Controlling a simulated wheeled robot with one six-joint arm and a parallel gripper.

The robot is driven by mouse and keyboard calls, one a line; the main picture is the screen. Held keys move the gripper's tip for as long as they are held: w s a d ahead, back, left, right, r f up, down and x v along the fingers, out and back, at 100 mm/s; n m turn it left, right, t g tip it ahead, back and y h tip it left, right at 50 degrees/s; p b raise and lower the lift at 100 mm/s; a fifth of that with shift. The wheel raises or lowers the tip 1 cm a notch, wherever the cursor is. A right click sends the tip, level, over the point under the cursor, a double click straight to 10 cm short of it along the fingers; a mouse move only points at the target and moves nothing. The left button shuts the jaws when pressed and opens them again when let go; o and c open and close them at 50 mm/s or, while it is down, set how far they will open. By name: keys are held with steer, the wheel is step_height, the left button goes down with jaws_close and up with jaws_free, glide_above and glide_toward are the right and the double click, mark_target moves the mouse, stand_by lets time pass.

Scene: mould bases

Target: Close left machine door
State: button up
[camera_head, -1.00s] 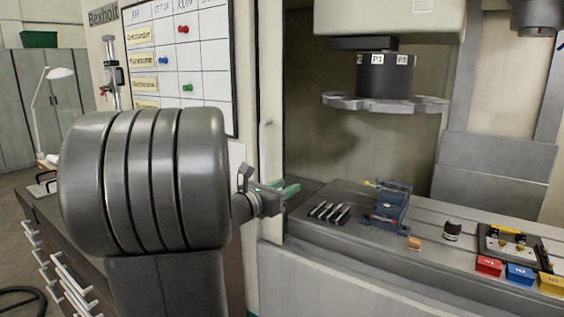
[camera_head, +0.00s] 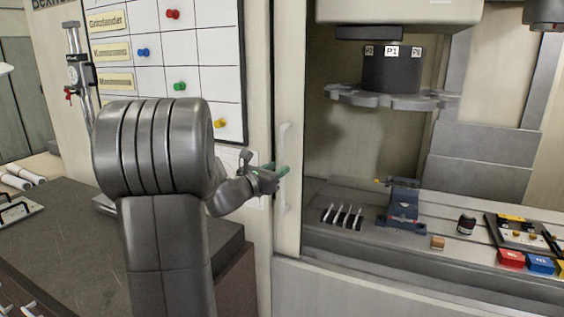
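The left machine door (camera_head: 293,222) is a pale narrow panel at the left edge of the machine opening. It carries a white vertical bar handle (camera_head: 285,150). The machine stands open to the right of the panel, with its interior in plain view. My gripper (camera_head: 279,172), with green fingertips, is at the handle's mid-height, just left of or overlapping it. I cannot tell whether the fingers touch the handle or how far apart they are. My large grey arm hides part of the wall behind it.
Inside the machine are a tool carousel (camera_head: 390,97), a blue vise (camera_head: 403,209) and small red (camera_head: 511,259) and blue (camera_head: 540,265) bins. A whiteboard (camera_head: 215,60) hangs on the left. A dark workbench (camera_head: 62,235) is at lower left.

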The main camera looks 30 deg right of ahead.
mark_target(280, 167)
steer(key=shift+p+x, duration=0.4)
steer(key=shift+x, duration=1.2)
jaws_close()
